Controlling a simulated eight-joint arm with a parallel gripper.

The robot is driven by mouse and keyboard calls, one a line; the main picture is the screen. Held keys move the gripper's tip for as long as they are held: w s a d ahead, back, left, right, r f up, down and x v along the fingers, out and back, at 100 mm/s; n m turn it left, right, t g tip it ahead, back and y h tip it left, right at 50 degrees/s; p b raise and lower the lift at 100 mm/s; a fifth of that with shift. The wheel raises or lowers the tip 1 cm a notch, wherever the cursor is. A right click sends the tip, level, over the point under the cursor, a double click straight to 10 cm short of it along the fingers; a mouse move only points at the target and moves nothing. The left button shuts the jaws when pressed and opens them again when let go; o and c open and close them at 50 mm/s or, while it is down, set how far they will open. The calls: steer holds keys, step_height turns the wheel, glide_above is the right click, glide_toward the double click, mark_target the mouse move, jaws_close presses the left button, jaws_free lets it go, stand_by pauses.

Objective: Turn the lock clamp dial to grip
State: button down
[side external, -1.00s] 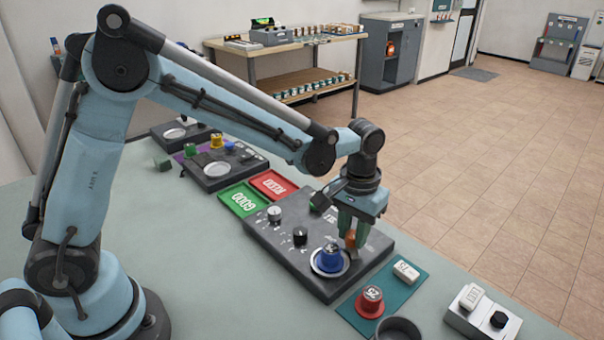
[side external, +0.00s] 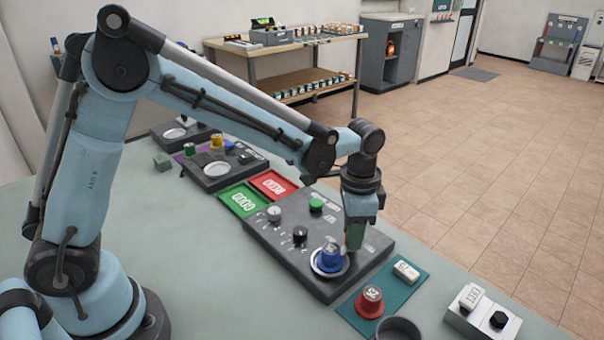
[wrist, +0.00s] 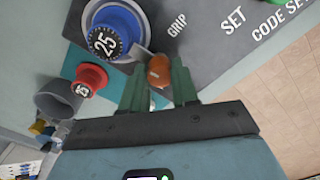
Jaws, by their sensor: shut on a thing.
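The grey device panel (side external: 275,245) lies on the table. A blue cylinder marked 25 (side external: 331,256) sits on its round plate and also shows in the wrist view (wrist: 112,30). An orange dial handle (wrist: 159,71) stands beside that plate, near the printed word GRIP (wrist: 177,25). My gripper (side external: 354,244) points down beside the blue cylinder. In the wrist view its green fingers (wrist: 158,84) are on either side of the orange handle and shut on it. In the side view my gripper hides the handle.
Other knobs are black (side external: 300,235), white (side external: 274,213) and green (side external: 316,204). A red cylinder (side external: 370,300) and a white tag (side external: 406,271) rest on a teal mat (side external: 412,287). A dark cup (side external: 398,328) stands in front. Green (side external: 243,200) and red (side external: 273,184) trays lie behind.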

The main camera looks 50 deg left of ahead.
steer(key=shift+m, duration=0.6)
steer(key=c, duration=0.8)
jaws_free()
steer(key=shift+c, duration=0.2)
steer(key=shift+r, duration=0.1)
step_height(320, 180, up, 12)
steer(key=shift+a, duration=0.1)
